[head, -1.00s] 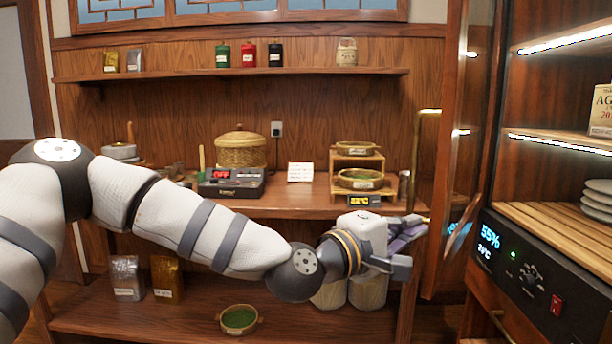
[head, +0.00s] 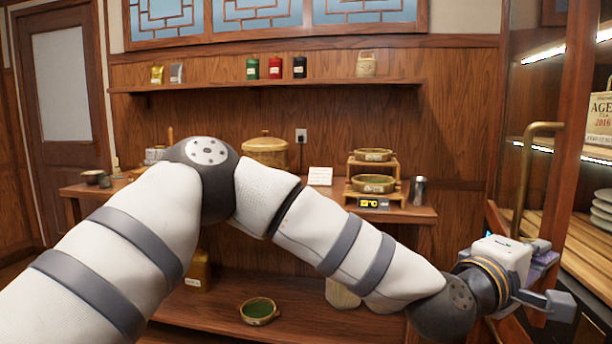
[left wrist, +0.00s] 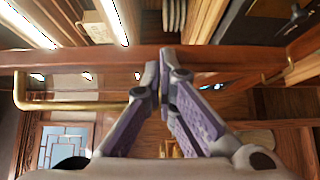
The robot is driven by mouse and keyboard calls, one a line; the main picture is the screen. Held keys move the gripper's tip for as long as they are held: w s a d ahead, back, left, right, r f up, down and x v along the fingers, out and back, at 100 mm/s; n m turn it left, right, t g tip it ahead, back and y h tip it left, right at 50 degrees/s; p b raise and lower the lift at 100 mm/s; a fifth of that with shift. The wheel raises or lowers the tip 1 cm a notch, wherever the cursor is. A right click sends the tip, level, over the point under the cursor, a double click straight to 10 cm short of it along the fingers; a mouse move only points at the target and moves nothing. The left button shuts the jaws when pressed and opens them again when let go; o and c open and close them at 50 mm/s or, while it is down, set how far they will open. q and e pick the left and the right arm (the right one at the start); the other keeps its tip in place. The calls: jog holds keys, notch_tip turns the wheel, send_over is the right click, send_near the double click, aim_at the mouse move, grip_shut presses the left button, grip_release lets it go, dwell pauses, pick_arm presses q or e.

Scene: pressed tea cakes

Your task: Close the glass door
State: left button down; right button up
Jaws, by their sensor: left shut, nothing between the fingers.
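The glass door (head: 573,95) stands partly open at the right of the head view, in front of the lit cabinet. Its wooden frame carries a long brass handle (head: 526,175). In the left wrist view the door's frame (left wrist: 225,60) runs across the picture, and the brass handle (left wrist: 70,105) is to the left of the fingers. My left gripper (head: 556,280) is below the handle, beside the door frame. Its fingertips (left wrist: 160,72) are together, empty, and at or against the frame; exact contact cannot be told. My right gripper is not in view.
The cabinet holds shelves with a boxed tea cake (head: 598,118) and stacked pale discs (head: 602,205). A wooden counter (head: 425,214) with bowls on a stand (head: 375,183) lies behind my left arm. A metal cup (head: 418,190) stands near the counter's right end.

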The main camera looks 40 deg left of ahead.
pick_arm(q)
jog(key=w+d, duration=0.2)
jog(key=d, duration=0.5)
jog(key=shift+d, duration=0.25)
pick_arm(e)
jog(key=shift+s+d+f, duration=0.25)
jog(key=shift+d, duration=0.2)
pick_arm(q)
jog(key=shift+a, duration=0.1)
